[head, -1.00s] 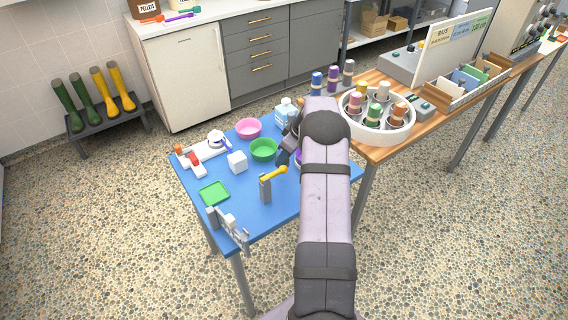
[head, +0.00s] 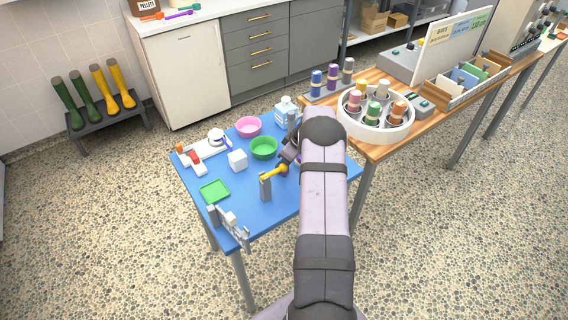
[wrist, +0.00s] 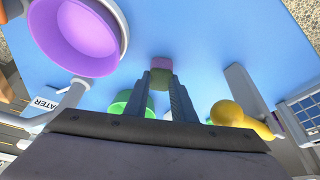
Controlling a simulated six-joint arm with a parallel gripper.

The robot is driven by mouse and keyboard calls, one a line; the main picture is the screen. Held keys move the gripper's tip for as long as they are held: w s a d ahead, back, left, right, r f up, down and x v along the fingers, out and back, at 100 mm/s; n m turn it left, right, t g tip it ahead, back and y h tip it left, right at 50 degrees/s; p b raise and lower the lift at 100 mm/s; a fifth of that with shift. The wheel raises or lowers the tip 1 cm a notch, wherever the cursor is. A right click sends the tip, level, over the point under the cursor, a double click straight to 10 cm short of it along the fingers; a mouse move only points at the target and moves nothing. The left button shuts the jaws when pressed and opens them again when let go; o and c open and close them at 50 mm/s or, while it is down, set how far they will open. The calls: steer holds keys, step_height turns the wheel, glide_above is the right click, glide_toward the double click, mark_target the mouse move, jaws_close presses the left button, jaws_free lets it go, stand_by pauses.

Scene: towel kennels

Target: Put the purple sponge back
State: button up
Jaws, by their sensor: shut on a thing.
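The sponge (wrist: 161,74), with a pinkish-purple layer and a green layer, is between my fingertips in the wrist view. My gripper (wrist: 161,84) is shut on it, over the blue table (wrist: 205,35). The gap between sponge and table cannot be judged. In the head view my gripper (head: 288,153) is partly behind my arm, near the yellow-topped grey post, and the sponge cannot be made out there.
A purple bowl (wrist: 88,38) lies left in the wrist view. A grey rack (head: 230,228) stands at the front edge.

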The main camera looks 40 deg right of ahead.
steer(key=o, duration=1)
steer(key=shift+r, duration=0.15)
steer(key=b+v, duration=0.2)
steer(key=v, duration=1)
steer(key=shift+b, duration=0.4)
steer(key=shift+a, duration=0.1)
